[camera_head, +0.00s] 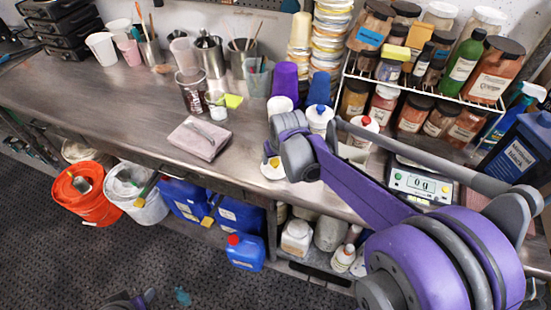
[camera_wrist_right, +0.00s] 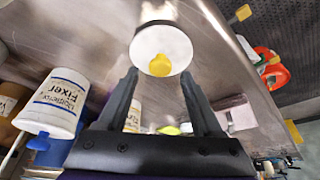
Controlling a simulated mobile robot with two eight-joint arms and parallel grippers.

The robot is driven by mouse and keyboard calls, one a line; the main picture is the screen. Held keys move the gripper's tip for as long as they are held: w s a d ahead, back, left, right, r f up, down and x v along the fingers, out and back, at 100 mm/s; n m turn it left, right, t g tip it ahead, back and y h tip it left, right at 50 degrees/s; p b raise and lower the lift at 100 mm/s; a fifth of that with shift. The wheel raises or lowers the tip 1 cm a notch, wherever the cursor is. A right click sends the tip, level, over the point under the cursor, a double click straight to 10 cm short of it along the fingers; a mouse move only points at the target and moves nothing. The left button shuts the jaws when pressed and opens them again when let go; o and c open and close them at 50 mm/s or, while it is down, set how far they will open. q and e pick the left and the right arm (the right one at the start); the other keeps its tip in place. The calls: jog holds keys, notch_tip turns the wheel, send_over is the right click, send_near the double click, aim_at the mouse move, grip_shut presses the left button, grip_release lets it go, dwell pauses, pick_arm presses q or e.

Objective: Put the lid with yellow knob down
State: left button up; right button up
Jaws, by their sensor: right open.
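The lid with yellow knob is a white disc (camera_wrist_right: 150,42) with a round yellow knob (camera_wrist_right: 160,65). It appears to lie on the bench near its front edge, and also shows in the head view (camera_head: 270,173), partly hidden by my arm. My right gripper (camera_wrist_right: 160,78) is open, its two dark fingers apart, with the knob just beyond and between the fingertips. No contact is visible. In the head view my right gripper (camera_head: 270,151) is over the lid, mostly hidden. A dark shape at the bottom edge seems to be my left gripper (camera_head: 130,301); its fingers are unclear.
A white Fixer tub (camera_wrist_right: 58,102) stands left in the wrist view. A folded pinkish cloth (camera_head: 199,138), several cups, a scale (camera_head: 421,184) and a jar rack (camera_head: 400,90) occupy the bench (camera_head: 110,110). Orange (camera_head: 85,195) and white buckets (camera_head: 140,200) stand below. The bench's front left is clear.

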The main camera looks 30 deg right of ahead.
jog(key=d+v, duration=0.1)
jog(key=v, duration=0.8)
jog(key=s+a+f, duration=0.2)
jog(key=s+a, duration=0.1)
jog(key=s, duration=0.2)
jog(key=s+a+f+n, duration=0.1)
jog(key=s+a+f, duration=0.2)
jog(key=s+a, duration=0.1)
jog(key=s+a+f+n+t+y, duration=0.1)
jog(key=s+a+f, duration=0.1)
jog(key=s, duration=0.4)
jog(key=shift+s+a+f+p, duration=0.3)
jog(key=shift+s+a+f, duration=0.05)
jog(key=shift+a, duration=0.35)
